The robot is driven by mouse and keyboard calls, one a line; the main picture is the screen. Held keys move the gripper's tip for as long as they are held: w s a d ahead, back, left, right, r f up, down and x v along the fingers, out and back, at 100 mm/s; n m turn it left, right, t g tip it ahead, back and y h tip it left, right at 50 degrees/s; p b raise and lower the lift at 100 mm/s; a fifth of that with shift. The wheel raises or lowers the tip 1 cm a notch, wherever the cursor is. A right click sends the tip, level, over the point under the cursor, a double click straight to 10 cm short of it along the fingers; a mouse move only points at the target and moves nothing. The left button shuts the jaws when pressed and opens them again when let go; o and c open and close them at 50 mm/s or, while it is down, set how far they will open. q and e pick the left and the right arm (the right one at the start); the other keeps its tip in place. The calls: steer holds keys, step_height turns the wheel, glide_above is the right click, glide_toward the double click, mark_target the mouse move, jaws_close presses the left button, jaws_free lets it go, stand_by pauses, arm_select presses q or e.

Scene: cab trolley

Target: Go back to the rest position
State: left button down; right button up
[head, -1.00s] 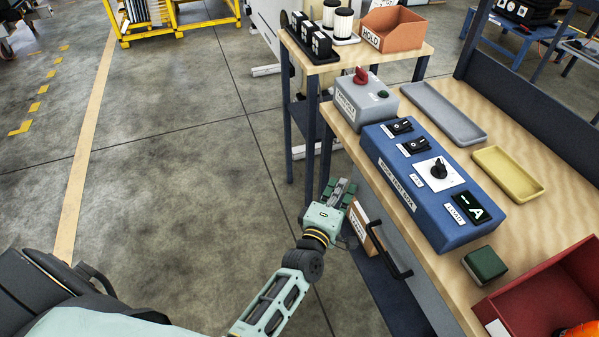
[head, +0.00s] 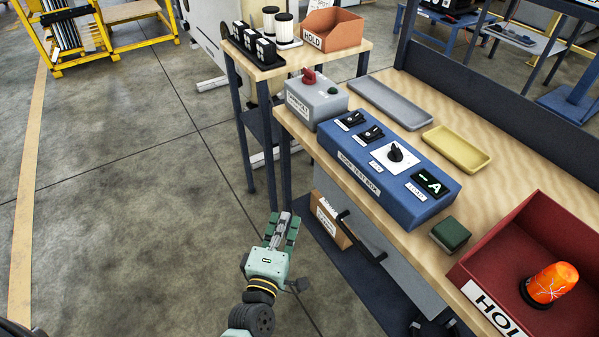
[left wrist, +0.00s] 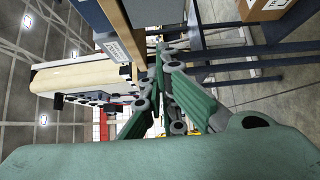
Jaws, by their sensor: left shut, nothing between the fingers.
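My left gripper (head: 281,228) is in the lower middle of the head view, over the floor to the left of the workbench. Its green fingers are closed together with nothing between them. In the left wrist view the fingers (left wrist: 165,95) also meet, empty, with the bench edge above them. My right gripper is not in view.
The wooden workbench (head: 385,210) carries a blue test box (head: 400,200), a grey box with a red knob (head: 316,100), two trays, a dark green block (head: 450,234) and a red bin (head: 500,255) holding an orange beacon (head: 551,284). A smaller table (head: 345,57) stands behind.

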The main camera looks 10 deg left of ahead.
arm_select(q)
steer(key=s+d+f+m+g+h, duration=0.1)
steer(key=s+f+m+g, duration=0.4)
steer(key=f, duration=0.9)
steer(key=s+d+f+m+g+h, duration=0.1)
steer(key=s+f+m+g, duration=0.35)
steer(key=f, duration=0.85)
steer(key=s+a+f+m+g, duration=0.2)
steer(key=s+f, duration=0.4)
steer(key=s, duration=0.5)
steer(key=s+a+f+m+g+y, duration=0.1)
steer(key=s+a+f+m+g, duration=0.2)
steer(key=s, duration=0.8)
steer(key=s+a+f+m+g+y+p, duration=0.1)
steer(key=s+a+f+m+g, duration=0.1)
steer(key=s+a+f+m, duration=0.3)
steer(key=s+f+m, duration=0.1)
steer(key=s+f, duration=0.3)
steer(key=s, duration=0.2)
steer(key=shift+a, duration=0.3)
steer(key=shift+f+g, duration=0.1)
steer(key=shift+g, duration=0.15)
